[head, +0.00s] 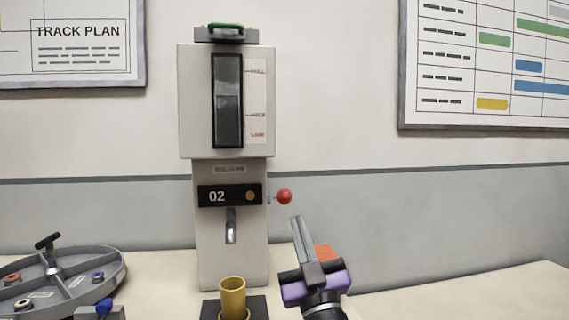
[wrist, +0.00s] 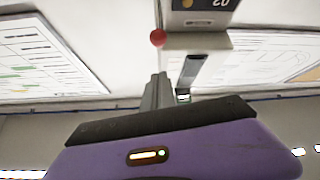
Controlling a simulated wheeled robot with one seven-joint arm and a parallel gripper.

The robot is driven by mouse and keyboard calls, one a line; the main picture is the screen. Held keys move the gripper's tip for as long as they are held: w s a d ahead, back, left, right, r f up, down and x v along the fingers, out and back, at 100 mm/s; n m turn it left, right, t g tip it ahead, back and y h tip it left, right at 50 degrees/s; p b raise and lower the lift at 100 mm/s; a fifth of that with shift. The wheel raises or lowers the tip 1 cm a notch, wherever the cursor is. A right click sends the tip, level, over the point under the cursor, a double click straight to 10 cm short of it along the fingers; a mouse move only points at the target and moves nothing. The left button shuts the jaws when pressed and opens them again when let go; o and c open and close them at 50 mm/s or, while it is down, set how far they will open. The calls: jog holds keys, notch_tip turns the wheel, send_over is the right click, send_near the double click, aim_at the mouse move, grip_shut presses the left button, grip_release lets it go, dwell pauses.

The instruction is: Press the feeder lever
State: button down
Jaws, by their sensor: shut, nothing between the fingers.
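The feeder (head: 230,180) is a tall pale machine with a dark level window, a label "02" and a spout. Its lever ends in a red ball (head: 284,197) that sticks out from the right side. The red ball also shows in the wrist view (wrist: 158,37), near the top. My gripper (head: 297,220) is shut and empty. In the head view its fingertips appear just below and slightly right of the ball, with a small gap in the picture. I cannot tell the depth between them. A yellow cup (head: 232,296) stands on a dark pad under the spout.
A round grey tray (head: 75,289) with dividers and small ring parts lies at the lower left. A small blue-topped item (head: 103,307) is beside it. The counter right of the feeder is clear. Wall boards (head: 487,66) hang behind.

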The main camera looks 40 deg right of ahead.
notch_tip(320, 180, up, 8)
jog(key=w+m+g+y+p, duration=0.1)
jog(key=g+p, duration=0.3)
jog(key=p, duration=1.4)
jog(key=shift+w+a+f+g+y, duration=0.15)
jog(key=shift+w+g+y, duration=0.1)
jog(key=shift+g+y, duration=0.15)
notch_tip(320, 180, up, 2)
jog(key=p, duration=0.3)
send_over(278, 196)
jog(key=s, duration=0.2)
jog(key=shift+f, duration=1.85)
